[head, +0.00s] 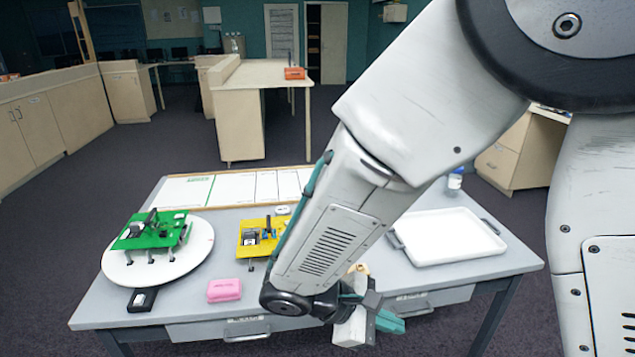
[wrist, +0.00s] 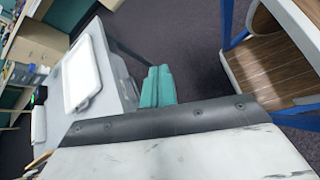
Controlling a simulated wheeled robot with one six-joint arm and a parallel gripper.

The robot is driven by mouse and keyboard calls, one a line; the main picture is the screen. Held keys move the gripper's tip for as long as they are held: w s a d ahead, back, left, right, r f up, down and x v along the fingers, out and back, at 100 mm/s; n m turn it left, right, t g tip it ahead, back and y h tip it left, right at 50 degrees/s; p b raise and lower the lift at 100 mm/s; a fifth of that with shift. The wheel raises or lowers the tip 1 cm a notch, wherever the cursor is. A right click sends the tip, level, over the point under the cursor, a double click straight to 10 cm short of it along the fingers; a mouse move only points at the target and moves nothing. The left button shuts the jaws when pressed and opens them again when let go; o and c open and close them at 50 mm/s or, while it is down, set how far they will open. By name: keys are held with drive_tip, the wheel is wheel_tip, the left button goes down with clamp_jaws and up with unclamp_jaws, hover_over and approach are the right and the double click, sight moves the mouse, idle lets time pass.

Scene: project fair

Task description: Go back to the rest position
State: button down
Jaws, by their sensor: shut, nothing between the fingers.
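My gripper (head: 390,322) is at the front edge of the grey table (head: 300,225) in the head view, in front of the drawers. Its teal fingers point right and down. In the wrist view the two teal fingers (wrist: 158,87) lie side by side, shut, with nothing held. My arm reaches down from the upper right and hides part of the table's middle.
A white turntable (head: 193,257) bears a green board (head: 140,232) on legs. A yellow board (head: 250,228), a pink block (head: 224,290) and a black box (head: 142,299) are nearby. A white tray (head: 440,250) lies right. Carpet is clear behind the table.

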drive_tip(key=s+d+r+m+y, duration=1.1)
drive_tip(key=d+r+m, duration=0.3)
drive_tip(key=r, duration=0.2)
drive_tip(key=shift+s+r+m+t, duration=0.3)
drive_tip(key=shift+s, duration=0.25)
